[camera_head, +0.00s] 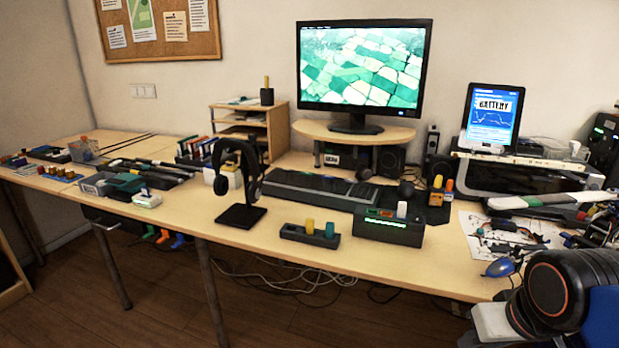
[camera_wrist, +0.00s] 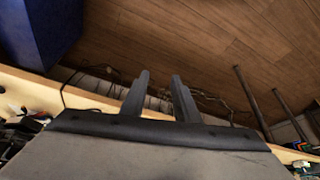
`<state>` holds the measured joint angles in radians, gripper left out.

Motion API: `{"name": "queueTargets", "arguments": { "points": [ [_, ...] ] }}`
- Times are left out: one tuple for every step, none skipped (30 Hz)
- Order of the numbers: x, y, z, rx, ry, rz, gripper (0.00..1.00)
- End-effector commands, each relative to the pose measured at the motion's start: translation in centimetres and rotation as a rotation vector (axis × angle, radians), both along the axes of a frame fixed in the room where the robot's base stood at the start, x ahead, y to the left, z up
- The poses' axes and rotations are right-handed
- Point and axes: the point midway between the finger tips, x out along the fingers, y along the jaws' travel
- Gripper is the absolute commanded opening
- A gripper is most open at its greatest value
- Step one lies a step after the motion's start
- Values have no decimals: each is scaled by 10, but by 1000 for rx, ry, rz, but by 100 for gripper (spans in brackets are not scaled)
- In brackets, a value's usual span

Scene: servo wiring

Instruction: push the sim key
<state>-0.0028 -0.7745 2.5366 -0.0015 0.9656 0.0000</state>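No key that I can read as "sim" shows. A dark box (camera_head: 389,230) with a green lit strip stands near the front edge of the desk, with a white key (camera_head: 402,209) and other coloured pieces on top. To its left lies a low black holder (camera_head: 308,239) with a yellow key (camera_head: 310,226) and a green key (camera_head: 329,230) standing in it. In the wrist view my gripper (camera_wrist: 160,75) has its two dark fingers apart, with nothing between them. It points over the desk's edge towards the floor. The head view shows only my arm at the lower right.
A headphone stand (camera_head: 241,215) stands left of the black holder. A keyboard (camera_head: 318,188) lies behind it. The monitor (camera_head: 362,75) and a tablet (camera_head: 491,118) reading "BATTERY" stand farther back. Cables and small parts lie on white paper (camera_head: 480,225) at the right. Bare desk lies before the keyboard.

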Motion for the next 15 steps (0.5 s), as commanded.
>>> {"name": "queueTargets", "arguments": {
  "points": [
    [0, 0, 0, 0, 0, 0, 28],
    [0, 0, 0, 0, 0, 0, 28],
    [0, 0, 0, 0, 0, 0, 28],
    [0, 0, 0, 0, 0, 0, 28],
    [0, 0, 0, 0, 0, 0, 28],
    [0, 0, 0, 0, 0, 0, 28],
    [0, 0, 0, 0, 0, 0, 28],
    [0, 0, 0, 0, 0, 0, 28],
    [0, 0, 0, 0, 0, 0, 28],
    [0, 0, 0, 0, 0, 0, 28],
    [0, 0, 0, 0, 0, 0, 28],
    [0, 0, 0, 0, 0, 0, 28],
    [0, 0, 0, 0, 0, 0, 21],
    [0, 0, 0, 0, 0, 0, 14],
    [0, 0, 0, 0, 0, 0, 4]
  ]
}}
